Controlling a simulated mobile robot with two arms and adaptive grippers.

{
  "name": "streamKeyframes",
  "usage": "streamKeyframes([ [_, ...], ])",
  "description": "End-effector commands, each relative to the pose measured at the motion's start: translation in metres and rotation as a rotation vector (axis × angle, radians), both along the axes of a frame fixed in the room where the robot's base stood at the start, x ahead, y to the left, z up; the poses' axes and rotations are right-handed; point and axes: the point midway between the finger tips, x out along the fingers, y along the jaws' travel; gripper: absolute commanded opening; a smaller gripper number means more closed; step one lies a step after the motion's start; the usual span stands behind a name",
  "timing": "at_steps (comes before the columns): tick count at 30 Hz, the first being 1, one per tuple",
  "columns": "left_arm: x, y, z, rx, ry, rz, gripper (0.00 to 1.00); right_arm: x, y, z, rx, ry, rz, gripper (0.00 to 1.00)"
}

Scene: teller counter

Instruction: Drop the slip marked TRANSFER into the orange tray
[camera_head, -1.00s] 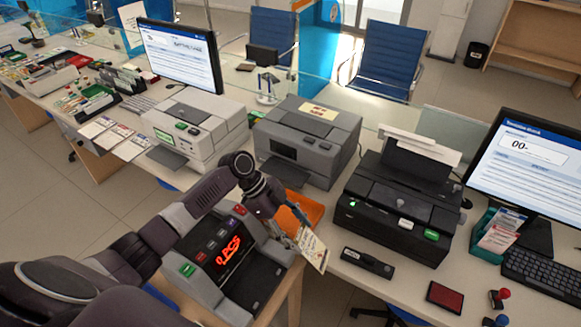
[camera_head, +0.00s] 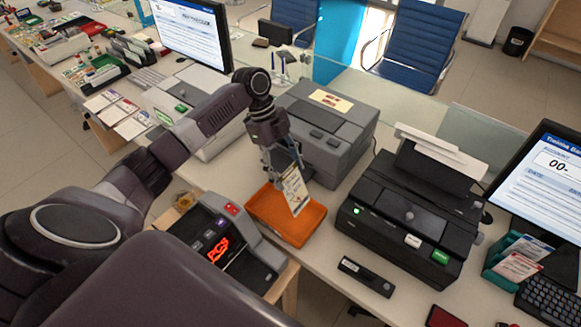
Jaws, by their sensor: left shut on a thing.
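My left gripper (camera_head: 284,172) is shut on a cream paper slip (camera_head: 295,193). The slip hangs upright from the fingertips, over the orange tray (camera_head: 284,233). Its print is too small to read. The orange tray lies on the counter in front of the grey machine, and its visible floor looks empty. The slip's lower end overlaps the tray in the picture; I cannot tell whether it touches the floor. My right gripper is not in view.
A grey machine (camera_head: 333,122) stands right behind the tray. A black printer (camera_head: 412,222) is to its right. A counting device with a red display (camera_head: 218,248) is at the left front. A small black stapler-like item (camera_head: 366,277) lies in front of the printer.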

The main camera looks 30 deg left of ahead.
Motion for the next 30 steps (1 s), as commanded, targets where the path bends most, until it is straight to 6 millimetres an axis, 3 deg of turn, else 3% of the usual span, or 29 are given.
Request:
streamKeyframes([
  [3,0.000,0.000,-0.011,-0.001,0.000,0.000,0.41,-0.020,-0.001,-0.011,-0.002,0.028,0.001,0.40],
  [7,0.000,0.000,-0.022,-0.001,-0.001,0.000,0.41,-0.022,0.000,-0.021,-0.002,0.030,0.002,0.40],
  [17,0.000,0.000,-0.048,-0.001,-0.002,0.001,0.41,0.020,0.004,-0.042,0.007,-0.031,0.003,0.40],
  [30,0.000,0.000,-0.081,-0.001,0.000,0.001,0.41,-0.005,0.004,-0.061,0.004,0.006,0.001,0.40],
])
